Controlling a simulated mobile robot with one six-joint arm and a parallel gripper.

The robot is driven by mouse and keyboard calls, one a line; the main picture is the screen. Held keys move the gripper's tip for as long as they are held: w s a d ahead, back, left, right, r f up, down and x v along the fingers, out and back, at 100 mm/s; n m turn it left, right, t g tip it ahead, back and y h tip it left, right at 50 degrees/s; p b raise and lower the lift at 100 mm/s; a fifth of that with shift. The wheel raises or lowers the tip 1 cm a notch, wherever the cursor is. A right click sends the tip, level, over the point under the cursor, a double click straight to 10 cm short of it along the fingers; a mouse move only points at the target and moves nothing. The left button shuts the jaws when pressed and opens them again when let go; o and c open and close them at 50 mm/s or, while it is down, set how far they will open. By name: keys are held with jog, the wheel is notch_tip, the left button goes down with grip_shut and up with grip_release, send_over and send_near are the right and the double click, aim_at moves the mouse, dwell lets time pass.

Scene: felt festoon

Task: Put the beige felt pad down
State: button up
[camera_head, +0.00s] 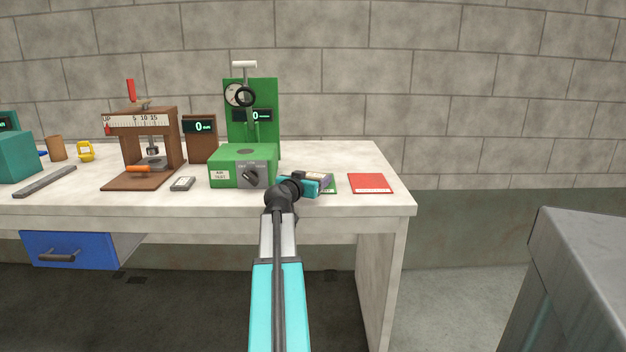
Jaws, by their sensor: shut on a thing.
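My gripper (318,184) reaches out over the right part of the bench, to the right of the green machine's base. It is shut on a small pad, the beige felt pad (317,177), of which only a pale strip shows among the jaws. My arm and wrist hide most of the pad. A green flat square (331,187) shows partly behind and below the gripper. I cannot tell whether the pad touches it. A red flat square (370,183) lies on the bench to the right of the gripper, with nothing on it.
The green machine (243,166) with a dial and display stands close left of my gripper. A brown press (147,150), a brown display box (201,139) and a small grey block (182,184) are farther left. The pale bench (335,155) is clear behind the squares. A grey surface (585,250) stands at right.

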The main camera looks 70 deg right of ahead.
jog(key=shift+f, duration=0.2)
jog(key=o, duration=1.1)
jog(key=shift+o, duration=0.2)
jog(key=shift+r, duration=0.3)
jog(key=shift+a, duration=0.4)
jog(key=shift+w+a+r+p, duration=0.15)
jog(key=shift+a+r, duration=0.1)
jog(key=shift+a, duration=1.6)
jog(key=shift+s+a+r+p, duration=0.15)
jog(key=shift+a+r, duration=0.15)
jog(key=shift+a, duration=1.55)
jog(key=shift+w+a+r+p, duration=0.15)
jog(key=shift+a+r, duration=0.1)
jog(key=shift+a, duration=1.6)
